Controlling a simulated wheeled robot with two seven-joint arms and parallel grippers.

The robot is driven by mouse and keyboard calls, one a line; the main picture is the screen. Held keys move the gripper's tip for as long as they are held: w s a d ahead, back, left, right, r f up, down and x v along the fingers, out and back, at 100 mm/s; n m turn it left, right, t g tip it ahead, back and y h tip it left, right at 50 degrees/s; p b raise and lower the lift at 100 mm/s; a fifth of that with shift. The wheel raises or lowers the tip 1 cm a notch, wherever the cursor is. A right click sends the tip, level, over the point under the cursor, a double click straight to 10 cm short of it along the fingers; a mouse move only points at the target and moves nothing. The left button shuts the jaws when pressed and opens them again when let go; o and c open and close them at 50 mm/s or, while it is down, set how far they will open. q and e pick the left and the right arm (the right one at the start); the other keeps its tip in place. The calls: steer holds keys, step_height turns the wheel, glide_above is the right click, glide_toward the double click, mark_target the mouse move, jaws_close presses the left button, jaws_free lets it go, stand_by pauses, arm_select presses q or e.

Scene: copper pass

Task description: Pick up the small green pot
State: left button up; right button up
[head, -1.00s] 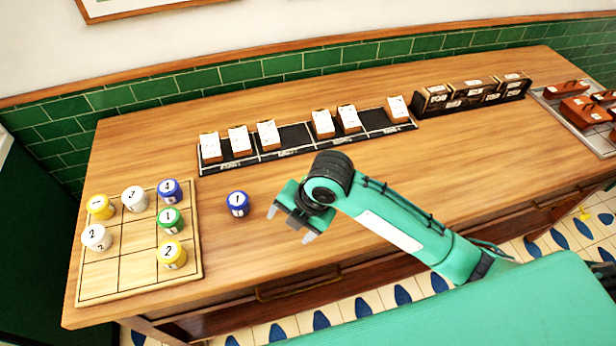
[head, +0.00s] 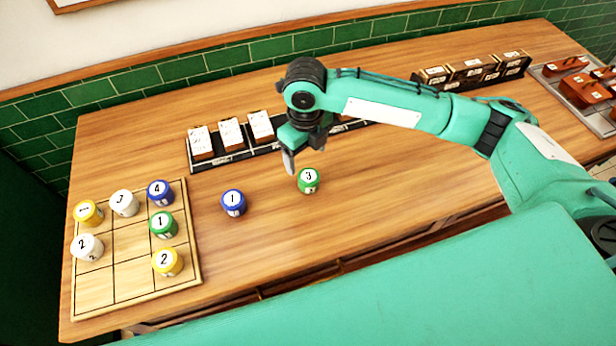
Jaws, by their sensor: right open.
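A small green pot (head: 308,185) marked 3 stands upright on the bare wooden counter, right of a blue pot (head: 233,206) marked 1. Another green pot (head: 163,227), marked 1, stands in the right column of the gridded board. My right gripper (head: 303,153) is open and points down. In the picture it is just above the green pot marked 3, apart from it and holding nothing. Its far finger is partly hidden. My left gripper is not in view.
The board (head: 95,290) also holds yellow, white and blue pots. A black rack (head: 209,160) of white-topped boxes runs along the back, partly hidden by my arm. Dark boxes (head: 468,70) and a tray (head: 608,128) lie at right. The counter's front middle is clear.

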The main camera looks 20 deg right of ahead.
mark_target(308, 176)
step_height(308, 176, down, 5)
steer(key=shift+f+p, duration=0.1)
steer(key=shift+p, duration=0.25)
steer(key=f+p, duration=0.1)
steer(key=f, duration=0.1)
steer(key=f+p, duration=0.1)
steer(key=f, duration=0.1)
steer(key=shift+d+f, duration=0.2)
steer(key=shift+f, duration=0.45)
steer(key=c, duration=1.1)
